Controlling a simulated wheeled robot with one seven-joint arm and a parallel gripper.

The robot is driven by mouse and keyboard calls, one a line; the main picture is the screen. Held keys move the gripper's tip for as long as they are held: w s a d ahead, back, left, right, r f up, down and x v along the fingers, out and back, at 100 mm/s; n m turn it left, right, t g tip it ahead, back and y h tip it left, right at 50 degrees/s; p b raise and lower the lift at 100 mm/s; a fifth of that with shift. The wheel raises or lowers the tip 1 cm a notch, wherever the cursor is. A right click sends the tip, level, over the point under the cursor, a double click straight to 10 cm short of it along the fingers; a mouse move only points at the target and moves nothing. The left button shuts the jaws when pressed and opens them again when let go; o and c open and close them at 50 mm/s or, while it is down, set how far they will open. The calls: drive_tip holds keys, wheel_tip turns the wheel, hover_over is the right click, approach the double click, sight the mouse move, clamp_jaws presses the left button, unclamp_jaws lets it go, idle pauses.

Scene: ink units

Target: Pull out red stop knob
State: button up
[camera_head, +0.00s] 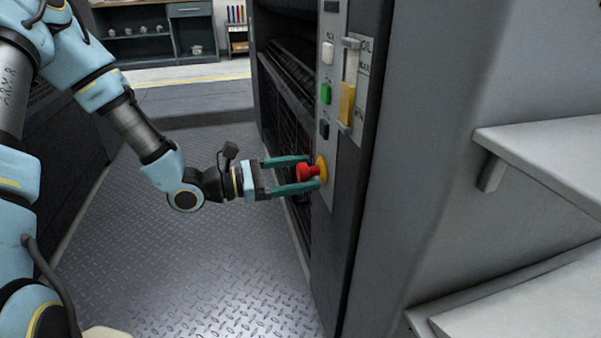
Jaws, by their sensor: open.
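The red stop knob (307,172) sticks out from a round yellow base (322,169) low on the grey control panel of the machine. My gripper (304,172) reaches in from the left, level with the knob. Its two green fingers are open, one above and one below the knob, with the tips close to the yellow base. Whether either finger touches the knob cannot be told from this view.
Above the knob on the panel are a black button (324,129), a green button (326,93), a white button (328,53) and a yellow slider (346,104). Grey shelves (545,150) jut out at the right. The metal floor (190,270) is clear.

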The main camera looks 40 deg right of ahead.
drive_tip(key=p+v, duration=0.2)
drive_tip(key=v, duration=0.8)
drive_tip(key=shift+w+a, duration=0.15)
drive_tip(key=shift+a, duration=0.25)
drive_tip(key=s+a+f+m+y, duration=0.25)
drive_tip(key=a+m+y, duration=0.7)
drive_tip(key=a, duration=0.65)
drive_tip(key=w+a+r+m+t+y+p, duration=0.1)
drive_tip(key=w+a+r+t+y, duration=0.3)
drive_tip(key=a, duration=0.3)
drive_tip(key=w+a+r+m+t+y+p, duration=0.1)
drive_tip(key=w+a+r+m+t+y, duration=0.2)
drive_tip(key=a, duration=0.4)
wheel_tip(320, 180, up, 34)
drive_tip(key=n+t+p, duration=0.1)
drive_tip(key=p, duration=3.2)
drive_tip(key=shift+d, duration=0.15)
drive_tip(key=shift+w, duration=0.1)
